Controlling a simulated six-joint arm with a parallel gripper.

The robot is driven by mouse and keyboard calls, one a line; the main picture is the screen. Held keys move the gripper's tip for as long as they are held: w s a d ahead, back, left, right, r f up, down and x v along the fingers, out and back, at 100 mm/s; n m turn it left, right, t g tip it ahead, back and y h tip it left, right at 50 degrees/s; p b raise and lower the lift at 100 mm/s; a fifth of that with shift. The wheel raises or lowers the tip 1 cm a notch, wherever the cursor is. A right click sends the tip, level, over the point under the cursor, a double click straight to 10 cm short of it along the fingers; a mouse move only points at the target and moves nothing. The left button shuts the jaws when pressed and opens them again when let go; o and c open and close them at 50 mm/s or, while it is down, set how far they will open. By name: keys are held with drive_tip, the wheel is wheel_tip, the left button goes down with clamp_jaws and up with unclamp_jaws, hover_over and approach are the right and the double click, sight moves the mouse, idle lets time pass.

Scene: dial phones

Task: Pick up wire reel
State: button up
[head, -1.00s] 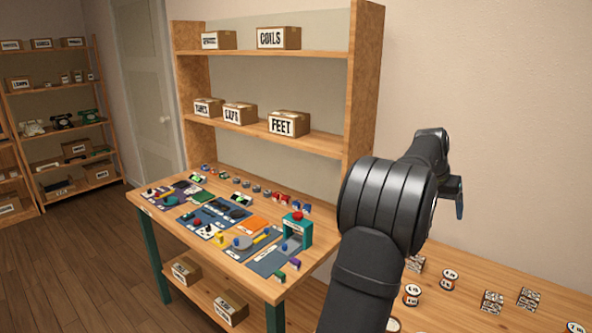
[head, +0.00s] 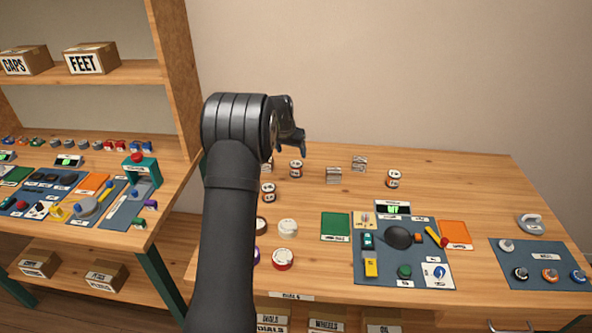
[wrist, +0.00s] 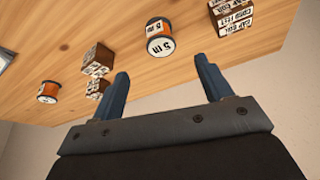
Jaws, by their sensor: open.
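Several small wire reels with white labels and orange or dark rims stand on the wooden table. In the head view, one reel (head: 296,169) is below my gripper (head: 300,138), one reel (head: 268,192) is nearer the front, and another reel (head: 393,179) is farther right. In the wrist view, a reel marked "5 m" (wrist: 160,38) lies ahead of the gap between the fingers, and an orange-sided reel (wrist: 48,92) is at the left. My gripper (wrist: 163,82) is open and empty, apart from the reels. My arm partly hides the table's left side.
Small labelled boxes (head: 333,175) and (head: 359,162) stand among the reels; in the wrist view boxes (wrist: 97,58) flank the marked reel. Round tins (head: 283,259) and a blue work mat (head: 420,270) with phone parts lie nearer the front. The back right of the table is clear.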

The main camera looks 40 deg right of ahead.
sight(296, 164)
drive_tip(key=x, duration=0.7)
drive_tip(key=shift+d+x, duration=0.15)
drive_tip(key=shift+x, duration=1.2)
drive_tip(key=shift+d+x, duration=0.15)
drive_tip(key=shift+x, duration=1.25)
drive_tip(key=shift+w+r, duration=0.15)
drive_tip(key=c, duration=1.1)
drive_tip(key=shift+r, duration=0.1)
